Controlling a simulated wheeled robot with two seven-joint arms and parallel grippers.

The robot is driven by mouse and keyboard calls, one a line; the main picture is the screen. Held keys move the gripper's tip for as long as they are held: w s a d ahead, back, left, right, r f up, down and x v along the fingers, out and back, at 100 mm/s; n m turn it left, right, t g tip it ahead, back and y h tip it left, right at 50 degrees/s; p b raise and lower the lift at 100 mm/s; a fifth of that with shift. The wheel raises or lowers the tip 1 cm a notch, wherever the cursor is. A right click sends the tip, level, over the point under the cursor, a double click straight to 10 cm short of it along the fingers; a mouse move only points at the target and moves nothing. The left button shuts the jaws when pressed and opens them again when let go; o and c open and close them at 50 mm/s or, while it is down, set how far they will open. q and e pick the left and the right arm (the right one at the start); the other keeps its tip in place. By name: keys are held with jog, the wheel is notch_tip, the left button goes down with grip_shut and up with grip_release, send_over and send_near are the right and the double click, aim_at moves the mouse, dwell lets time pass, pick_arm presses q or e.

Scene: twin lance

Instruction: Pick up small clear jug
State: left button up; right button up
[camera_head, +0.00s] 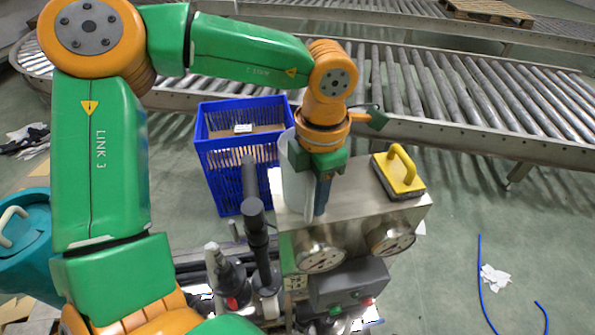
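My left gripper (321,200) points down over the left part of a metal box top. Its dark fingers are seen edge-on, so the gap between them cannot be told. A pale, see-through upright shape (293,185), which looks like the small clear jug, stands right behind and to the left of the fingers. The gripper and wrist cover part of it. Whether the fingers touch it or are around it cannot be told. My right gripper is not in view.
The metal box (355,205) has round gauges on its front and a yellow-handled brush (398,175) at its right. A blue crate (222,160) stands behind left. Roller conveyors (470,95) run across the back. A teal bucket (25,250) is at far left.

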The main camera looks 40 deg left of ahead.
pick_arm(q)
grip_shut()
dwell(1.4)
